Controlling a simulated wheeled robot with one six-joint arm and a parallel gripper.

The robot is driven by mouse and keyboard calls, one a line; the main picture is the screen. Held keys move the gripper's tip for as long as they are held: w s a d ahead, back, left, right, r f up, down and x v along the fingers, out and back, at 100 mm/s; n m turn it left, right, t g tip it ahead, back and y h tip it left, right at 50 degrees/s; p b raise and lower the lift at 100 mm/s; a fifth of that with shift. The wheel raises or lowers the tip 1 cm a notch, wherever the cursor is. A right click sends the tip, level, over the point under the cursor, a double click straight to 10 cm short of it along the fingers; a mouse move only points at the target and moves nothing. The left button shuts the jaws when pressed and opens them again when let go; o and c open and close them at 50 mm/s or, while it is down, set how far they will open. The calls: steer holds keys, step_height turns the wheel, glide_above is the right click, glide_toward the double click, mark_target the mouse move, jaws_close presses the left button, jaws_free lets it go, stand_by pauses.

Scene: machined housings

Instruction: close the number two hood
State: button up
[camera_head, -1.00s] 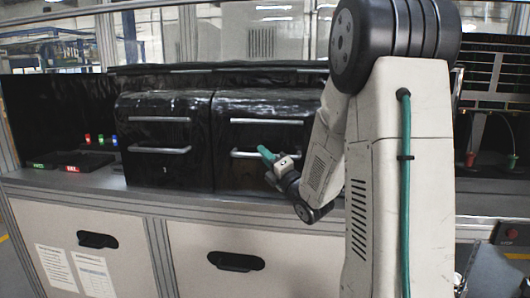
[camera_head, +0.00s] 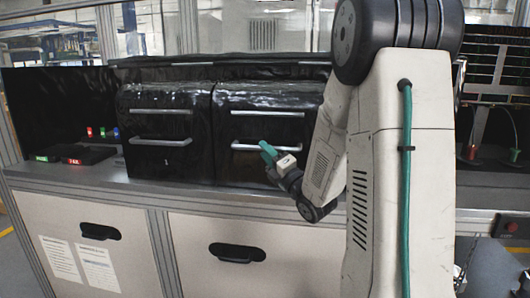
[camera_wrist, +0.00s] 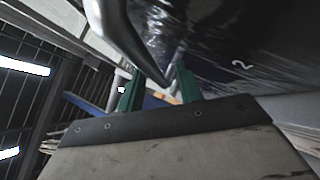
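The number two hood (camera_head: 232,165) is the right one of two black glossy hoods on the bench. Its front hangs down, about level with the neighbouring hood. It has two silver bars; the lower handle (camera_head: 246,147) is beside my gripper (camera_head: 268,150), near its right part. In the wrist view the hood's dark face (camera_wrist: 215,45) shows a white 2, and the handle (camera_wrist: 122,32) runs down toward my teal fingers (camera_wrist: 158,88). The fingers are apart with a gap between them. I cannot tell whether they touch the handle. My arm hides the hood's right side.
The number one hood (camera_head: 165,160) stands just left, also down. Green and red labelled trays (camera_head: 85,155) lie farther left on the bench (camera_head: 120,190). Drawers with black handles are below. A dark panel with cables (camera_head: 495,110) stands at the right.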

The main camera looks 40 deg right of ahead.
steer(key=v, duration=0.6)
steer(key=shift+s+f, duration=0.15)
steer(key=shift+s, duration=0.05)
steer(key=shift+w+a, duration=0.1)
steer(key=shift+a, duration=0.05)
steer(key=a+f+m+g+h, duration=0.2)
steer(key=a+m+g+h, duration=0.2)
steer(key=a+m+g, duration=0.55)
steer(key=s+a+m+g+y, duration=0.1)
steer(key=s+a+m+g, duration=0.3)
steer(key=s, duration=0.4)
steer(key=s+a+m+g+y, duration=0.1)
steer(key=s+a+m+g, duration=0.3)
steer(key=s, duration=0.4)
steer(key=s+a+f+m+g+y, duration=0.1)
steer(key=s+a+m+g, duration=0.3)
steer(key=s, duration=0.4)
steer(key=shift+s+m, duration=0.3)
steer(key=shift+m, duration=0.55)
